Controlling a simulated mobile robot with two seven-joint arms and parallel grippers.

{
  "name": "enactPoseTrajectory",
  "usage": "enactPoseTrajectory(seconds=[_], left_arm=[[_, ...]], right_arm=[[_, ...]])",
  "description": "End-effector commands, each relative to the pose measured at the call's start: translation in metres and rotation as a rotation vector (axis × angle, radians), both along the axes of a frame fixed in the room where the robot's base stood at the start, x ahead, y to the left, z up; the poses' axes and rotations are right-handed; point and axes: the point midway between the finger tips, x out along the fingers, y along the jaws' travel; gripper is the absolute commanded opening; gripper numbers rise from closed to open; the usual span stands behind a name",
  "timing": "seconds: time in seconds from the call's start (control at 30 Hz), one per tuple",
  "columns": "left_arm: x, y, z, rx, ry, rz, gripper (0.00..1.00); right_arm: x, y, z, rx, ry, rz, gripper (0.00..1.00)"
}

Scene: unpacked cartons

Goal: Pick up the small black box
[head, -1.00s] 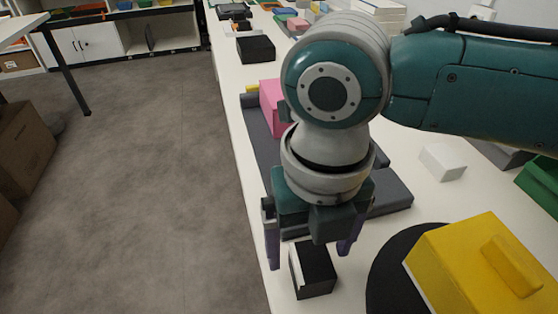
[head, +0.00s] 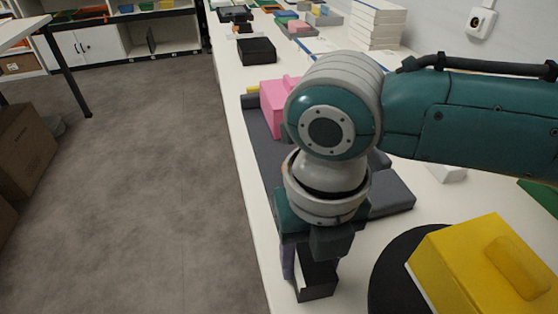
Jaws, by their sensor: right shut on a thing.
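The small black box (head: 317,280) stands on the white table near its front left edge in the head view. It has a light strip along its left side. My right gripper (head: 308,268) points down over it, with its fingers at the box's sides, and is shut on it. The wrist hides the top of the box and part of the fingers. The box appears to be at table height; I cannot tell whether it touches the table. My left gripper is not in view.
A yellow box (head: 470,270) sits on a black round mat (head: 385,275) to the right. A grey tray (head: 262,145) and a pink box (head: 273,100) lie behind my wrist. Another black box (head: 257,50) stands farther back.

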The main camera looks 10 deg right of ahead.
Motion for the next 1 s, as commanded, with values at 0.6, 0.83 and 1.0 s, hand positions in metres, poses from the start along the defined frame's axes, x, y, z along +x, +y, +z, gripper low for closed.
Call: enactPoseTrajectory(seconds=[0.6, 0.83, 1.0], left_arm=[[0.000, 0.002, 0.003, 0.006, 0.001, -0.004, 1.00], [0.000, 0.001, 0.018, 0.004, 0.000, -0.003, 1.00], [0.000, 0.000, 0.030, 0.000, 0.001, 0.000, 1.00]], right_arm=[[0.001, 0.000, 0.009, 0.001, -0.001, 0.000, 0.02], [0.002, 0.000, 0.054, 0.003, -0.006, 0.002, 0.02], [0.002, 0.000, 0.109, 0.003, -0.007, 0.002, 0.02]])
